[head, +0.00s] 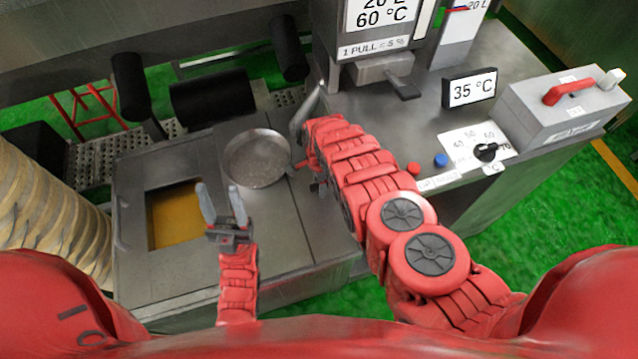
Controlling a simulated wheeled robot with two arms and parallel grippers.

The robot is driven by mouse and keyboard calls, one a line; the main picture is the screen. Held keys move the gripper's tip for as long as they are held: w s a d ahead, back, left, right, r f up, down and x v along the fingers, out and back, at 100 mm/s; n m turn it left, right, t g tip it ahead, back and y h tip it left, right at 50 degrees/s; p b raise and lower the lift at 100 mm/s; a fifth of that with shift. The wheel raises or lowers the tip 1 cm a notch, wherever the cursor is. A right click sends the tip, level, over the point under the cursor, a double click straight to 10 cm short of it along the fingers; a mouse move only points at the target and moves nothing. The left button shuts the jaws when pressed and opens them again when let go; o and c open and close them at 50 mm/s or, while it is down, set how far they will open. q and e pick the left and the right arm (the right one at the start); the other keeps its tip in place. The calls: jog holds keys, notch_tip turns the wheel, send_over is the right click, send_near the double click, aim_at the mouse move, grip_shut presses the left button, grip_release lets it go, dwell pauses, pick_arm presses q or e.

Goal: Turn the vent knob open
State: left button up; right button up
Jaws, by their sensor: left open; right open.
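No part is readably marked as a vent knob, so I cannot tell which one it is. A black dial knob (487,152) sits on the right counter, on a white scale with numbers up to 70. A round grey metal disc or pan (257,160) lies on the grey housing in the middle. My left gripper (222,204) is open and empty, left of the disc and over the right edge of the yellow-filled opening. My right gripper (312,170) is right of the disc, mostly hidden by its own red arm; nothing shows held in it.
The square opening (173,216) holds yellow material. Beside my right arm stand a red button (413,168) and a blue button (440,160). A 35 °C display (472,90) and a grey box (560,105) with a red handle are at right. A ribbed hose (45,200) is at left.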

jog(key=shift+f, duration=0.25)
grip_shut()
dwell(0.3)
